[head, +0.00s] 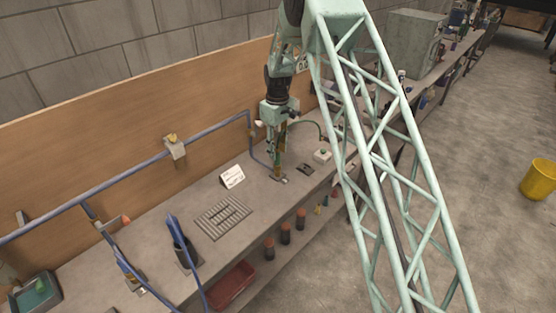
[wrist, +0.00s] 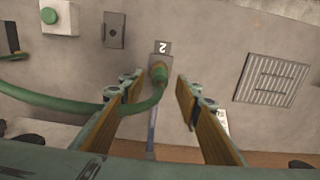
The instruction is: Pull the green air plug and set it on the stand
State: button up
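The green air plug (wrist: 158,72) sits on a small block marked 2 in the wrist view, with a green hose (wrist: 60,104) curving away to the left. My gripper (wrist: 156,80) is open, one finger on each side of the plug, with a visible gap to each. In the head view my gripper (head: 277,179) is low over the bench, and it hides most of the plug. A dark plate with a small round feature (wrist: 114,30) lies to the left of the plug; I cannot tell whether it is the stand. It also shows in the head view (head: 306,169).
A white box with a green button (head: 322,156) stands beyond the dark plate. A slotted grate (head: 223,216) and a white sign (head: 232,177) are to the left on the bench (head: 270,205). A blue pipe (head: 120,182) runs along the back board.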

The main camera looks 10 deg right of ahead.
aim_at(278, 153)
jog(key=shift+f+b, duration=1.15)
jog(key=shift+f, duration=1.1)
jog(key=shift+b, duration=0.35)
grip_shut()
dwell(0.3)
jog(key=shift+r+p, duration=0.65)
jog(key=shift+r, duration=2.35)
